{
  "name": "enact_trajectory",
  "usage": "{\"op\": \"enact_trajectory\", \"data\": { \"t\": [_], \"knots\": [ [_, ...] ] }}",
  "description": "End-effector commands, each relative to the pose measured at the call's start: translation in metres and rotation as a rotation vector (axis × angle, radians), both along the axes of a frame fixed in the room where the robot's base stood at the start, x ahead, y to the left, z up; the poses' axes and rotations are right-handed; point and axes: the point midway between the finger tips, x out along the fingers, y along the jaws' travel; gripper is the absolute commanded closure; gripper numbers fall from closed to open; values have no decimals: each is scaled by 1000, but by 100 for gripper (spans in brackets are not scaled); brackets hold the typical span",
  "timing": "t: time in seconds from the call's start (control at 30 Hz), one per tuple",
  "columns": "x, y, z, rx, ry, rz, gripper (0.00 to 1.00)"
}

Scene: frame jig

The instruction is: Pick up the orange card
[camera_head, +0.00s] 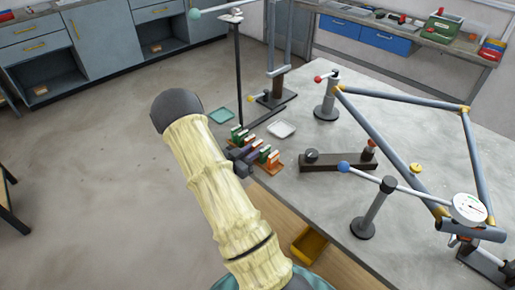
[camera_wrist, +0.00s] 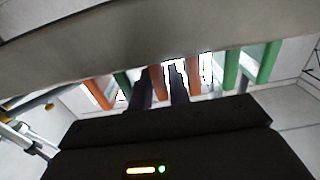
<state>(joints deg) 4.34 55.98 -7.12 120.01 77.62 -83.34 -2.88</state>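Several thin cards, green, orange and white, stand in orange racks (camera_head: 273,164) on the table by its left edge. My gripper (camera_head: 243,159) is down among them, its dark fingers partly covered by my arm in the head view. In the wrist view, the two dark fingers of my gripper (camera_wrist: 160,90) stand on either side of an orange card (camera_wrist: 157,83), with a light gap showing beside it. More orange cards (camera_wrist: 194,76) and green cards (camera_wrist: 231,68) stand outside the fingers. A pale beam-like shape hides the upper part of that view.
A green tray (camera_head: 221,116) and a white tray (camera_head: 281,129) lie behind the racks. A dark bar fixture (camera_head: 338,160) stands to the right, with a tubular frame (camera_head: 395,140) on posts beyond. A yellow bin (camera_head: 309,245) hangs below the table edge.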

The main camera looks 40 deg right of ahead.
Motion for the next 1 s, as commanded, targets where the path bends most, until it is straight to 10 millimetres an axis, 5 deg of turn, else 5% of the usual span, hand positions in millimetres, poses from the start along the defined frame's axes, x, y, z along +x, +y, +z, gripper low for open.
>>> {"op": "enact_trajectory", "data": {
  "t": [0.13, 0.67, 0.77, 1.0],
  "knots": [
    [2, -15, 1, 0, -1, 0, 82],
    [2, -16, 0, 0, -1, 1, 82],
    [2, -16, 0, 0, -1, 1, 100],
    [2, -16, 0, 0, -1, 1, 100]
  ]
}}
